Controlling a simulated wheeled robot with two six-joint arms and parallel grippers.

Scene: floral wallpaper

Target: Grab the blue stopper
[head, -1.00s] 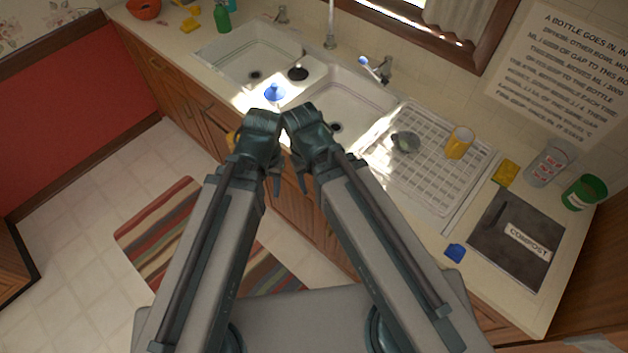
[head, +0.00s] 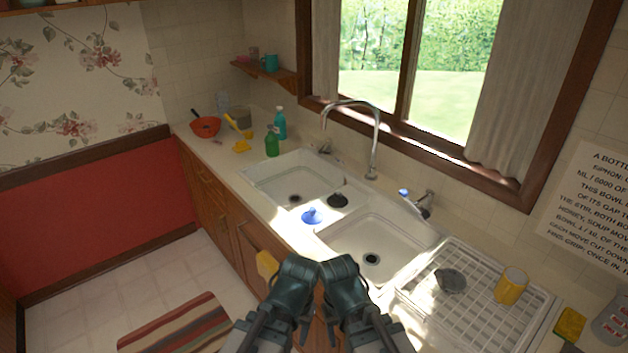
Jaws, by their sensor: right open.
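The blue stopper (head: 312,216) lies on the divider between the two sink basins, with a small knob showing on top. It is fully visible and nothing touches it. My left gripper (head: 297,270) and my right gripper (head: 338,268) are side by side at the bottom middle, short of the stopper on the near side of the counter. My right gripper is open and appears empty. The jaws of my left gripper are turned away, so their opening is hidden.
A dark round stopper (head: 338,200) lies beside the blue one. The tall faucet (head: 374,140) rises behind the sink. The white dish rack (head: 440,310) on the right holds a yellow mug (head: 511,286) and a grey bowl (head: 450,280). A green bottle (head: 272,142) stands at the back left.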

